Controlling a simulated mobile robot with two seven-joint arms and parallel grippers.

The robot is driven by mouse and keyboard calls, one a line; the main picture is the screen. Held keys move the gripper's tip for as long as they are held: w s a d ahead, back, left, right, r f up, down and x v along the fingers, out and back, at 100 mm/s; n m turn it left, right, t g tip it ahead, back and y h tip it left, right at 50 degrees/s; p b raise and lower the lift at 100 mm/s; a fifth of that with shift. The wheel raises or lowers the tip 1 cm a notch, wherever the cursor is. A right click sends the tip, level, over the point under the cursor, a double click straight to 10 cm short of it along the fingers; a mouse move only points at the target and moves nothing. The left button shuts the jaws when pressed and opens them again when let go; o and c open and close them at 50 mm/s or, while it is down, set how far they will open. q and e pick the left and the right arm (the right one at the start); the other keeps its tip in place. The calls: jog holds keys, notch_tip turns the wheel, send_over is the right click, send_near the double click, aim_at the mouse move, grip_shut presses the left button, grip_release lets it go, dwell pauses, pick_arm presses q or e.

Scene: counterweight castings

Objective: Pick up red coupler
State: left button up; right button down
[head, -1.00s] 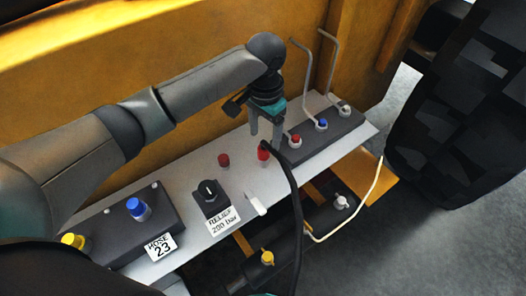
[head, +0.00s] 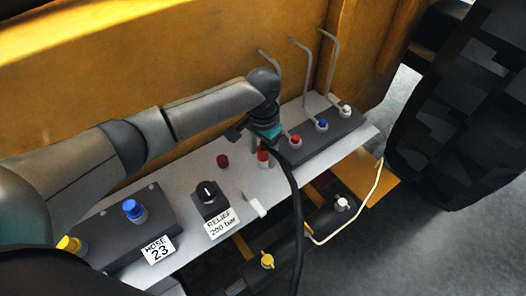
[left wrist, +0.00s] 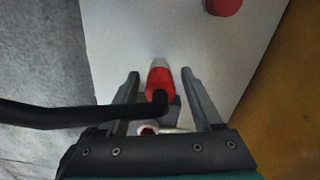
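The red coupler (head: 263,157) stands on the grey shelf, with a black hose running from it over the front edge. In the left wrist view the coupler (left wrist: 159,80) shows red with a pale tip, and the black hose leaves to the left. My left gripper (head: 266,146) is low at the coupler. In the wrist view its two fingers (left wrist: 160,75) are spread on either side of the coupler, with a visible gap on each side. My right gripper is not in view.
A dark block with red, blue and white ports (head: 322,125) is just right of my gripper, with thin pipes behind. A loose red cap (head: 222,161) lies to the left. The relief knob (head: 209,199) stands nearer. A yellow wall (head: 180,80) rises behind the shelf.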

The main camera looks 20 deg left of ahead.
pick_arm(q)
jog(key=c, duration=0.4)
grip_shut()
jog(key=shift+r, duration=0.15)
notch_tip(320, 180, up, 20)
jog(key=p, duration=0.3)
dwell(0.4)
